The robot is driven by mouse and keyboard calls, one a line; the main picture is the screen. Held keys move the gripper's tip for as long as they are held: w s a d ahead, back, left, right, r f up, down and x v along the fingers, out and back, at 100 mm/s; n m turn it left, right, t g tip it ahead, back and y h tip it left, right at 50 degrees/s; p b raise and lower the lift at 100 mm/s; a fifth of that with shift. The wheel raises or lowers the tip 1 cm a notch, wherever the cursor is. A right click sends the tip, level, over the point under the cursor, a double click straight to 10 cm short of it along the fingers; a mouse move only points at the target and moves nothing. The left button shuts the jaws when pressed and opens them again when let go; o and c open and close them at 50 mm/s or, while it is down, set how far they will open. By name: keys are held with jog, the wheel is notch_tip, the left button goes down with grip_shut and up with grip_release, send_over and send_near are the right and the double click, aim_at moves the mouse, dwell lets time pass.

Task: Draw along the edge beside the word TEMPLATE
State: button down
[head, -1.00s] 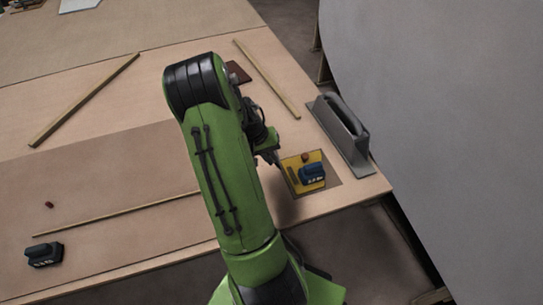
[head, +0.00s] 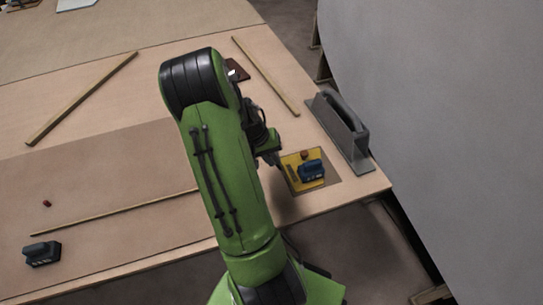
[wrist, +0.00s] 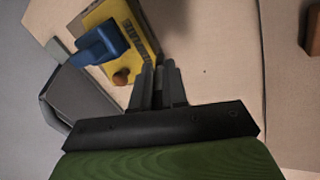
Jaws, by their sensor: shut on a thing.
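A yellow template (head: 291,176) lies at the near right corner of the bench. Its lettering shows along one edge in the wrist view (wrist: 135,35), too small to read fully. A blue block with a grip (head: 312,170) and a small brown round knob (head: 304,154) sit on it. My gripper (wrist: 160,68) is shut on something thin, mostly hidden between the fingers. Its fingertips are beside the template's lettered edge, close to the knob. Whether the held tip touches the board cannot be told. In the head view my arm partly hides my gripper (head: 272,158).
A grey long-handled tool (head: 345,130) stands right of the template, near the bench edge. Wooden battens (head: 83,98) (head: 265,75) lie on the bench. Another dark blue block (head: 42,252) and a small red piece (head: 46,203) lie at left. A large grey hull surface (head: 450,120) rises at right.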

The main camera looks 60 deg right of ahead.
jog(key=shift+s+a, duration=0.65)
notch_tip(320, 180, up, 13)
jog(key=p, duration=1)
